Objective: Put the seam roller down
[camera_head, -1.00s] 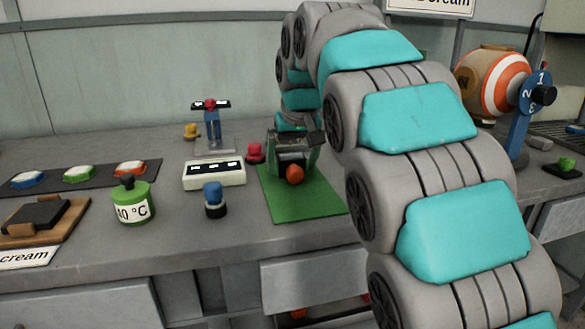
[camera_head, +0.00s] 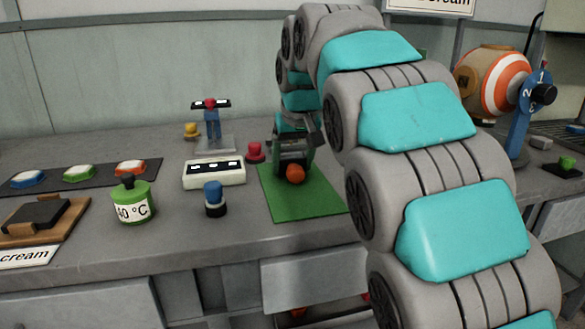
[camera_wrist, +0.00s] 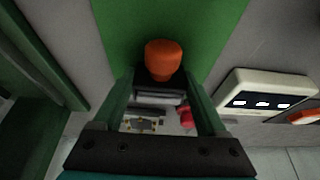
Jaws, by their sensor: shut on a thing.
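The seam roller (camera_wrist: 164,57) shows an orange end and a black collar in the wrist view. My gripper (camera_wrist: 160,80) is shut on it at the collar, between the two green fingers. In the head view the roller's orange end (camera_head: 295,174) sticks out from my gripper (camera_head: 293,160), over the green mat (camera_head: 305,205). The mat also fills the upper middle of the wrist view (camera_wrist: 215,25). I cannot tell whether the roller touches the mat. The rest of the roller is partly hidden by the fingers.
A white box with a dark display (camera_head: 214,173) stands left of the mat, with a red knob (camera_head: 256,151) behind its right end. A blue-topped piece (camera_head: 214,199) and a green pot (camera_head: 132,201) stand nearer the front left. The mat's front part is bare.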

